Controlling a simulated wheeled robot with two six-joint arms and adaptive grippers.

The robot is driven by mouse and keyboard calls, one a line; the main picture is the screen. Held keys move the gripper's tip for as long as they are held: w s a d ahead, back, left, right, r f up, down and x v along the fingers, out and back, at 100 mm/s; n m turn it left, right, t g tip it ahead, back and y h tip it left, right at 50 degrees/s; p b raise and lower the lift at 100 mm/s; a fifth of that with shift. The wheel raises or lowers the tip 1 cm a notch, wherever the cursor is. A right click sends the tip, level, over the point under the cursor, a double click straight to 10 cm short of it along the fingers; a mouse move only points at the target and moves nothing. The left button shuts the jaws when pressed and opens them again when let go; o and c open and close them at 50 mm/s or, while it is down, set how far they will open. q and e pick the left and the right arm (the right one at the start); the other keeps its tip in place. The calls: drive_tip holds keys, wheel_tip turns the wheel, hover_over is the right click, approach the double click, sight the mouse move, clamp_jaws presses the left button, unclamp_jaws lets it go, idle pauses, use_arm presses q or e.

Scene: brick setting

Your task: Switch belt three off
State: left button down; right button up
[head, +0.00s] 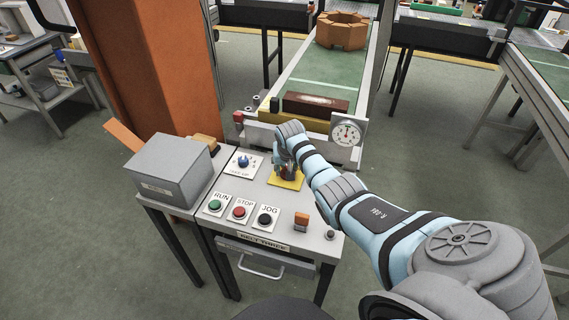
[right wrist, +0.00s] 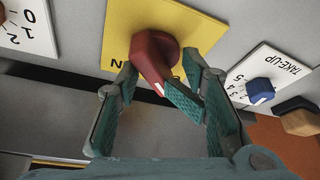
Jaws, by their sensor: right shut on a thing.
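The control desk (head: 255,198) carries a "BELT THREE" label (head: 262,242) on its front. A yellow plate (head: 287,182) on its top holds a red rotary knob, mostly hidden by my gripper in the head view. In the right wrist view the red knob (right wrist: 153,58) stands on the yellow plate (right wrist: 195,32), with part of a word ending in N showing upside down. My right gripper (right wrist: 158,88) is shut on the red knob, one finger on each side. My left gripper is not in view.
RUN (head: 215,205), STOP (head: 239,212) and JOG (head: 265,218) buttons line the desk front. A blue TAKE-UP knob (head: 243,161) is left of the yellow plate. A grey box (head: 168,168) stands left. The belt (head: 322,75) behind carries a dark brick (head: 315,104) and an orange-brown ring-shaped block (head: 342,31).

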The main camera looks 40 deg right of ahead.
drive_tip(key=shift+s+d+f+n+y+p, duration=0.15)
drive_tip(key=shift+s+n+y+p, duration=0.1)
drive_tip(key=shift+n, duration=0.35)
drive_tip(key=shift+s+d+n+y+p, duration=0.15)
drive_tip(key=shift+s+n+p, duration=0.1)
drive_tip(key=shift+n, duration=0.35)
clamp_jaws()
drive_tip(key=shift+n+y, duration=0.4)
drive_tip(key=shift+n, duration=0.7)
drive_tip(key=shift+t, duration=0.3)
drive_tip(key=o, duration=0.7)
unclamp_jaws()
drive_tip(key=shift+d+f, duration=0.1)
drive_tip(key=shift+w+d+f, duration=0.15)
drive_tip(key=shift+w+f, duration=0.05)
drive_tip(key=shift+r, duration=0.2)
